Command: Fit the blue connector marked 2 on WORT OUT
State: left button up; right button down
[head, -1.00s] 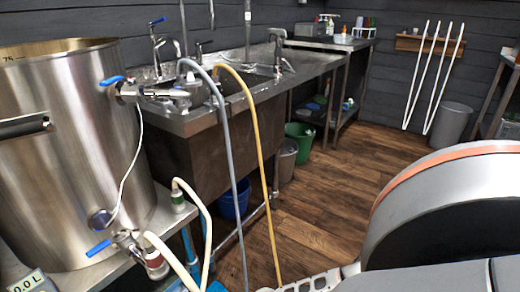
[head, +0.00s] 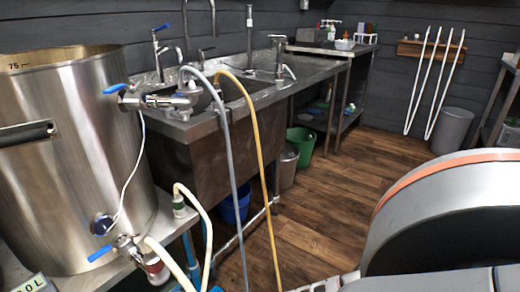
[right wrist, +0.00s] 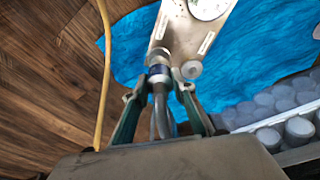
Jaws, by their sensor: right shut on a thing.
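In the right wrist view my right gripper (right wrist: 158,88) is shut on a connector with a dark blue collar (right wrist: 158,75). A grey hose (right wrist: 161,118) runs back from it between the fingers. The connector's far end meets or overlaps a port at the lower edge of a pale metal panel (right wrist: 190,35); I cannot tell whether it is seated or only in front. A second round fitting (right wrist: 191,69) is just right of it. The panel's labels are too small to read, and no number shows on the connector. My left gripper is in neither current view.
A round gauge (right wrist: 207,8) is on the panel. Blue sheeting (right wrist: 240,60) lies behind, with grey round-topped items (right wrist: 270,115) at right. A yellow hose (right wrist: 104,75) hangs left. The head view shows a steel kettle (head: 70,170), a sink bench (head: 185,125) and clear floor (head: 345,190).

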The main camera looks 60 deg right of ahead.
pick_arm(q)
jog(key=shift+s+f+b, duration=0.35)
jog(key=shift+f+b, duration=0.1)
jog(key=shift+f, duration=0.35)
pick_arm(e)
jog(key=shift+f, duration=1.3)
jog(key=c, duration=1.6)
grip_release()
